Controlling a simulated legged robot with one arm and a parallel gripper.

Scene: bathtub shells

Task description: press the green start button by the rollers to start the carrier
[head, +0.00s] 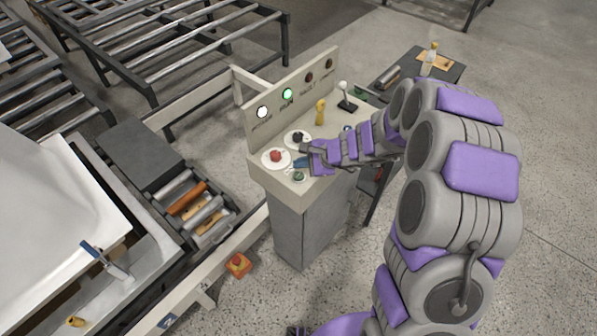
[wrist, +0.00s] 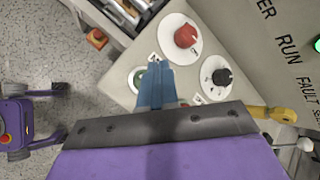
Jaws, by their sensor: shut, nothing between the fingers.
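The green button (head: 298,176) sits in a pale ring on the console top, near its front edge. In the wrist view the green button (wrist: 138,79) shows at the left of my fingers, which partly hide it. My gripper (head: 299,162) is shut and empty, its blue fingers just behind the button in the head view. In the wrist view my gripper (wrist: 156,72) points down at the console top. I cannot tell whether the fingertips touch the console. On the upright panel, the lamp marked RUN (head: 287,95) glows green and the POWER lamp (head: 262,112) glows white.
A yellow object (head: 320,112) and a lever (head: 346,97) stand farther back. Rollers (head: 187,199) lie left of the console, with a red-yellow stop box (head: 238,264) below.

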